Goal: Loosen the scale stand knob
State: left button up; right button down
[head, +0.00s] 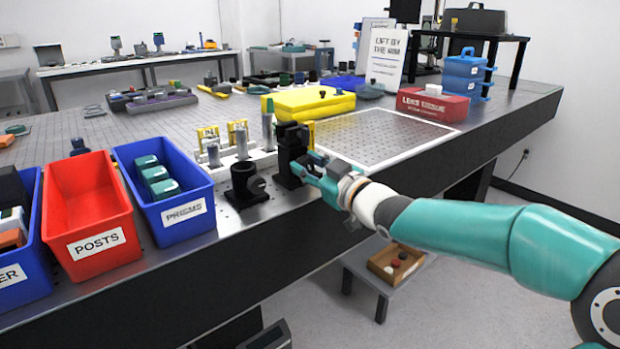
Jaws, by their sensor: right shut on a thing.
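A black upright stand (288,152) stands near the front edge of the optical table, and I take it for the scale stand. My right gripper (308,168) reaches in from the right and is shut at the stand's right side, on what appears to be its knob. The fingers hide the knob, so its turn cannot be seen. A second, shorter black holder (243,186) with a side knob stands just left of it, apart from the gripper. My left gripper is not in view.
A blue bin marked prisms (187,222) and a red bin marked posts (103,256) stand to the left. Behind are a white rack (222,158) and a yellow case (318,103). A white-framed plate area (400,140) lies open to the right.

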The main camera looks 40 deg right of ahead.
jog(key=n+b, duration=0.2)
jog(key=n, duration=0.1)
jog(key=shift+f, duration=0.25)
jog(key=n+b, duration=0.2)
jog(key=n, duration=0.1)
jog(key=shift+n, duration=0.4)
jog(key=n+b, duration=0.2)
jog(key=n, duration=0.2)
jog(key=shift+a, duration=0.1)
jog(key=shift+f+n, duration=0.1)
jog(key=shift+n, duration=0.8)
jog(key=shift+y, duration=0.3)
jog(key=c, duration=0.8)
grip_release()
jog(key=shift+r, duration=0.2)
